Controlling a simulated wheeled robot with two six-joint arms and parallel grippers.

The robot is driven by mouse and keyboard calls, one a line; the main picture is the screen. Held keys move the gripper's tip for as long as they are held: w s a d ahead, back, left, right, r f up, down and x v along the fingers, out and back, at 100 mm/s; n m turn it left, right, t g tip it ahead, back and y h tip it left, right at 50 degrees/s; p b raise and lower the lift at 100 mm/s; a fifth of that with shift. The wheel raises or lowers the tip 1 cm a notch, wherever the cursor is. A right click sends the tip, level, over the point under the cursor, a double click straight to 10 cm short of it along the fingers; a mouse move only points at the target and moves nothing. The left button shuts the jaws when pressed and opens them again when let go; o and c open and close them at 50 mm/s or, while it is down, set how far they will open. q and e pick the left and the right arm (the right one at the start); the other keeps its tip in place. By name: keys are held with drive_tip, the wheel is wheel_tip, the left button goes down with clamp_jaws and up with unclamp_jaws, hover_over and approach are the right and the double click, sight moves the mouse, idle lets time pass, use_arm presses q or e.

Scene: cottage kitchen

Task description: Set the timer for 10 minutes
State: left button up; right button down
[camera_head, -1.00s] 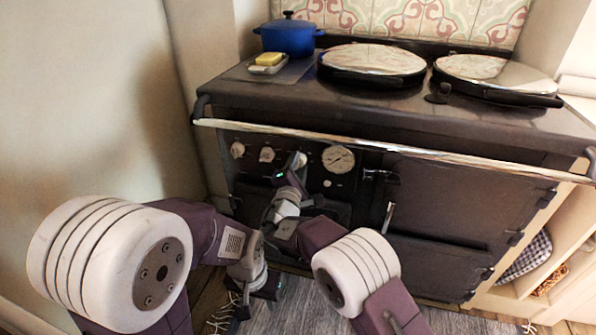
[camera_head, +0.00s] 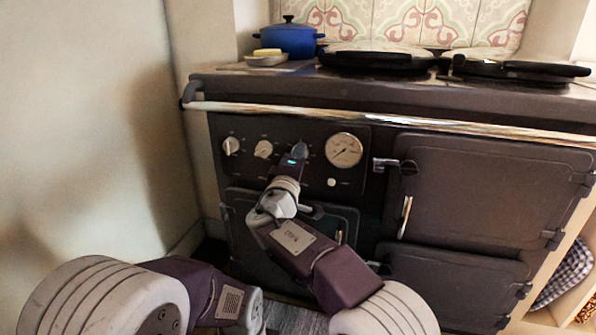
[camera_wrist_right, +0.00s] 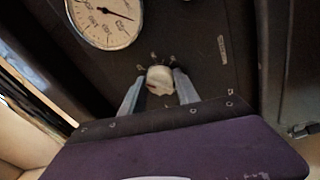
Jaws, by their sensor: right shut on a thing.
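The range's dark control panel (camera_head: 318,196) carries a row of pale round knobs and a round white gauge (camera_head: 344,150). My right gripper (camera_head: 297,153) is at the third knob from the left, just left of the gauge, and mostly hides that knob in the head view. In the right wrist view, the pale knob (camera_wrist_right: 160,78) sits between the two fingers of my right gripper (camera_wrist_right: 160,90), which are shut on it. Small marks surround the knob, too small to read. My left gripper is out of view; only my left arm shows at the lower left.
Two other knobs (camera_head: 231,146) (camera_head: 263,149) sit to the left. A chrome rail (camera_head: 400,116) runs across the range above the panel. Oven doors (camera_head: 480,190) with handles are at the right. A blue pot (camera_head: 289,40) and a dish with a yellow block (camera_head: 267,58) stand on top.

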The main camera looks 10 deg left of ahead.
drive_tip(key=shift+f+m, duration=0.1)
drive_tip(key=shift+m, duration=0.2)
drive_tip(key=shift+b, duration=0.3)
drive_tip(key=c, duration=0.9)
unclamp_jaws()
drive_tip(key=s+b, duration=0.4)
drive_tip(key=s, duration=0.5)
drive_tip(key=shift+d+f, duration=0.15)
drive_tip(key=shift+f, duration=0.2)
